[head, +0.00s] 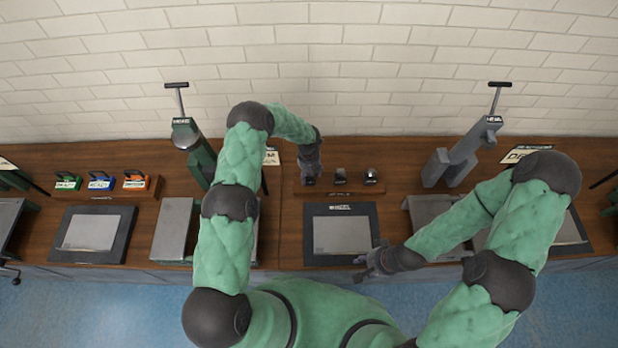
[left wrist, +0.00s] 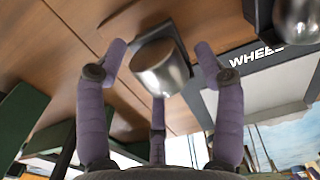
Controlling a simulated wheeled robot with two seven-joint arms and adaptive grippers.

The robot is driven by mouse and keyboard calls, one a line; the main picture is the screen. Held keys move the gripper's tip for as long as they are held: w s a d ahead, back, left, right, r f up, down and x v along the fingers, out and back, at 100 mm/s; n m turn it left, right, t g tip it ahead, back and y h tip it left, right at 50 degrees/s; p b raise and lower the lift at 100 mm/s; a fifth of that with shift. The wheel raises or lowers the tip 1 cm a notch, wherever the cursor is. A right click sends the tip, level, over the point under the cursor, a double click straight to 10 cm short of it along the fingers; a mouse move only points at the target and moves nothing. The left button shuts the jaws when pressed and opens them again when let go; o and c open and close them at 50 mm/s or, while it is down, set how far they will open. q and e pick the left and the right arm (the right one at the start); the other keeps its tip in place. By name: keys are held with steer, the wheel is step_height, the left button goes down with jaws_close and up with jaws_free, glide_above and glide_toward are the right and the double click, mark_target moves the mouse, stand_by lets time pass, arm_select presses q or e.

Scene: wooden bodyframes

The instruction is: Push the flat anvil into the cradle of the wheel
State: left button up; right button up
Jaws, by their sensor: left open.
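Small metal anvils stand in a row on a wooden rack (head: 345,190) at the back of the bench. They include a middle one (head: 340,176) and a right one (head: 371,176); I cannot tell which is flat. My left gripper (head: 311,172) is over the rack's left end. In the left wrist view its open fingers stand around a shiny metal cylinder (left wrist: 160,68), without clear contact. Another cylinder (left wrist: 298,20) is at upper right. A green upright wheel machine (head: 187,135) stands left, a grey one (head: 463,155) right; their cradles are not clear. My right gripper (head: 370,265) is low at the bench front.
A black-framed pad (head: 311,236) labelled WHEEL lies in front of the rack. Another framed pad (head: 60,240) lies far left, below a rack of coloured blocks (head: 101,183). Grey plates flank the middle pad. A brick wall (head: 340,90) closes the back.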

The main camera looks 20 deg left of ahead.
arm_select(q)
steer(key=c, duration=1.3)
steer(key=shift+w, duration=0.1)
steer(key=shift+r, duration=0.45)
steer(key=shift+r, duration=0.4)
steer(key=shift+r+p, duration=0.35)
steer(key=shift+r, duration=1.05)
